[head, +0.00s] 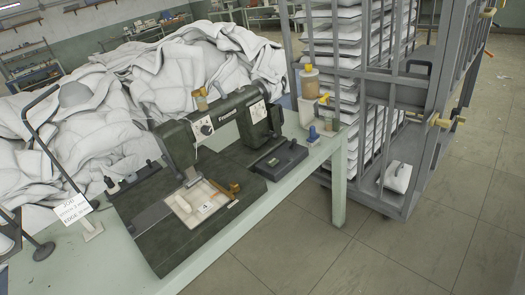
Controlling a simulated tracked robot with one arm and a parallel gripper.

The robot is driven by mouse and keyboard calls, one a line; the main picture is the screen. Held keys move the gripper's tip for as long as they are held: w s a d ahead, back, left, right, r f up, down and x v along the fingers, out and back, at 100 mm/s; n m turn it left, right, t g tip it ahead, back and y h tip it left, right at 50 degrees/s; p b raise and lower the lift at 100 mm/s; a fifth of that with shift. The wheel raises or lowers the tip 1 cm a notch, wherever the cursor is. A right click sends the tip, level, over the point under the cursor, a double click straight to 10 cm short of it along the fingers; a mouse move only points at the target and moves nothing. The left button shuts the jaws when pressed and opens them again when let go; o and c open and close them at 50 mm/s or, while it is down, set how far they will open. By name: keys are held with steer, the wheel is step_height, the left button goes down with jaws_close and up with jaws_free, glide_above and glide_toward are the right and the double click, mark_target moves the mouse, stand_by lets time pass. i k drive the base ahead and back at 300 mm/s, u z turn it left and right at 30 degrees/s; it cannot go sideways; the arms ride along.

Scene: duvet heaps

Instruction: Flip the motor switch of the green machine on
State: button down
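The green machine (232,112) is a dark green sewing machine on a pale green table (240,228), near the middle of the head view. A low dark box (278,160) with a small raised part lies on the table to the right of the machine's bed. I cannot tell which of these is the motor switch, or whether it is on or off. My gripper is not in view.
Heaped white duvets (100,110) lie behind and left of the machine. A grey wheeled cage (425,100) with stacked white goods stands at right. Floor at front right is clear.

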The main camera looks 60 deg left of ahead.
mark_target(294, 141)
steer(key=u, duration=0.15)
steer(key=k, duration=0.2)
steer(key=u, duration=1)
steer(key=i, duration=1)
steer(key=u, duration=0.05)
steer(key=k, duration=0.55)
steer(key=z, duration=0.5)
steer(key=i, duration=1.5)
steer(key=u, duration=0.75)
